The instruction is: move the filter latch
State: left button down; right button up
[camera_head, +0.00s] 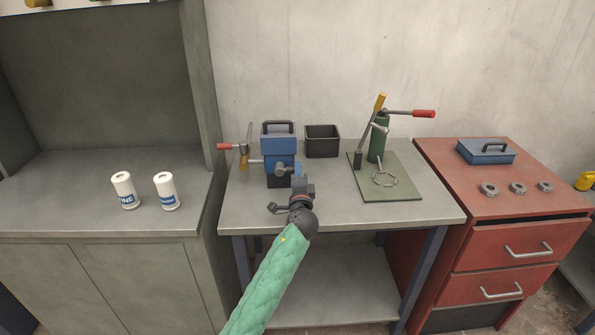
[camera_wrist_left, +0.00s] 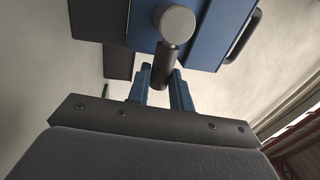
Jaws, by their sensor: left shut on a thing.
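The blue machine (camera_head: 278,146) stands on the grey bench, and its blue body (camera_wrist_left: 228,30) fills the top of the left wrist view. A round grey hub (camera_wrist_left: 177,24) with a short dark cylindrical handle (camera_wrist_left: 168,62) sits on its front; this looks like the filter latch. My left gripper (camera_head: 298,182) is at the machine's front. In the left wrist view its blue fingers (camera_wrist_left: 161,78) are shut on the dark handle, one on each side. My right gripper is not in view.
A red-handled crank (camera_head: 224,147) sticks out left of the machine. A black bin (camera_head: 322,141) stands behind right. A green lever press (camera_head: 378,140) stands further right on the grey bench (camera_head: 335,205). A red cabinet (camera_head: 500,245) adjoins it. Two white canisters (camera_head: 125,190) stand left.

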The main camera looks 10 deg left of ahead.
pick_arm(q)
jog(key=shift+f, duration=0.15)
jog(key=shift+m, duration=0.3)
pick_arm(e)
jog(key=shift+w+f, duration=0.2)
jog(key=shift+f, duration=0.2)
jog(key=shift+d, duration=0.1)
pick_arm(q)
jog(key=shift+f, duration=0.1)
jog(key=c, duration=1.3)
grip_release()
jog(key=shift+d, duration=0.1)
jog(key=shift+o, duration=0.2)
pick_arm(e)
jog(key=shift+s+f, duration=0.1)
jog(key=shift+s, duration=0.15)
pick_arm(q)
jog(key=shift+s, duration=0.1)
